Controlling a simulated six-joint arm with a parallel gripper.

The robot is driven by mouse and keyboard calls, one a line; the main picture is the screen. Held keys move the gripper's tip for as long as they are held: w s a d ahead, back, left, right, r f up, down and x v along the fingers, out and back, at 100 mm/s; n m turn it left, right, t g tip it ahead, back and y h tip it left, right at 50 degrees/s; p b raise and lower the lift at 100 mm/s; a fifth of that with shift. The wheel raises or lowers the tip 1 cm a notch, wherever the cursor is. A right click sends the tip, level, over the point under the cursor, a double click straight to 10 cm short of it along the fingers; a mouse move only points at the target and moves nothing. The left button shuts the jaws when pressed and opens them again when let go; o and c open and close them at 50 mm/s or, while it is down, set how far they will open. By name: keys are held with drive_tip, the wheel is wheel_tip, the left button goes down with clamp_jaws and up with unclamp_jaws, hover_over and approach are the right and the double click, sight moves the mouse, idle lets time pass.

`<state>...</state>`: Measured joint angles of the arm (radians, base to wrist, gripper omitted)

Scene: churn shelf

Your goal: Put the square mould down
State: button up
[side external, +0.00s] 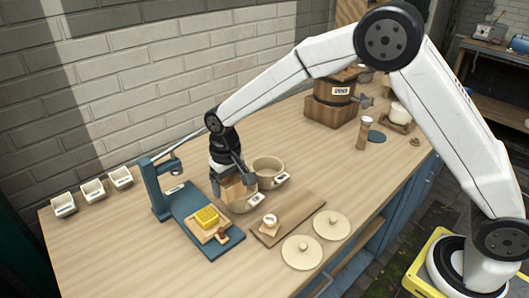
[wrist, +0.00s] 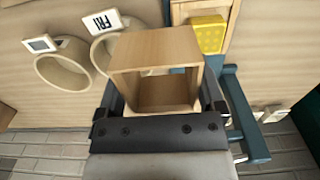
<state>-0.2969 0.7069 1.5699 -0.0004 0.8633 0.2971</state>
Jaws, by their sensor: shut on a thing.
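The square mould (side external: 232,191) is a hollow, open-ended box of light wood. My gripper (side external: 236,181) is shut on it, with a finger on either side in the wrist view (wrist: 160,90). In that view the mould (wrist: 153,46) shows its open face and empty inside. It appears held above the table, just right of the blue press (side external: 187,212) and in front of the crocks. A yellow block (side external: 207,216) sits on a small wooden board on the press base; it also shows in the wrist view (wrist: 207,35). The mould's lower edge is partly hidden.
Two beige crocks (side external: 268,170) stand close behind and beside the mould; one label reads FRI. A wooden board (side external: 289,217) with a small pale piece lies to the right, near two round lids (side external: 302,252). Small white dishes (side external: 93,190) line the wall. The front left table is clear.

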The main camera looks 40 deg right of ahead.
drive_tip(key=s+d+r, duration=0.1)
drive_tip(key=s+d, duration=0.7)
drive_tip(key=s, duration=0.3)
drive_tip(key=s+d+r, duration=0.2)
drive_tip(key=s+d, duration=0.7)
drive_tip(key=s, duration=0.3)
drive_tip(key=shift+d, duration=0.25)
hover_over(305, 203)
drive_tip(key=s, duration=0.1)
wheel_tip(305, 203, down, 8)
drive_tip(key=shift+a+f, duration=0.1)
drive_tip(key=shift+f, duration=0.1)
drive_tip(key=shift+w+f, duration=0.35)
drive_tip(key=shift+f, duration=0.1)
